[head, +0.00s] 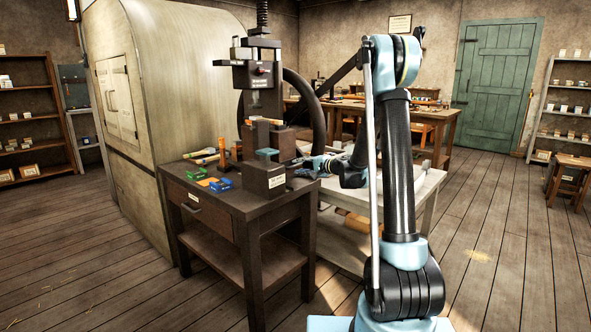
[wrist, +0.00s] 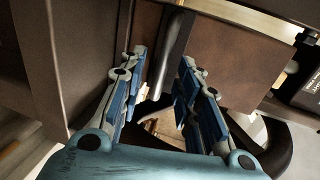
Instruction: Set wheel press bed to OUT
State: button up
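The dark press (head: 255,75) stands on the workbench, with a screw on top and a large dark handwheel (head: 319,108) behind it at the right. A dark block with a pale label (head: 263,183) is at the bench's front; I cannot tell whether it belongs to the press bed. My gripper (head: 308,165) is beside the press, at the bench's right edge. In the wrist view my gripper (wrist: 163,57) is open, its blue-padded fingers apart. A dark rounded bar (wrist: 177,45) shows between the fingertips; contact cannot be told. The bed's position marking is not readable.
The dark workbench (head: 212,213) holds small blue and green boxes (head: 221,184) and hand tools. A pale low table (head: 345,198) stands right of it. A large cream cabinet (head: 150,110) is at the left. Open wooden floor (head: 490,240) lies at the right.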

aim_at(296, 166)
jog(key=shift+x, duration=1.65)
grip_shut()
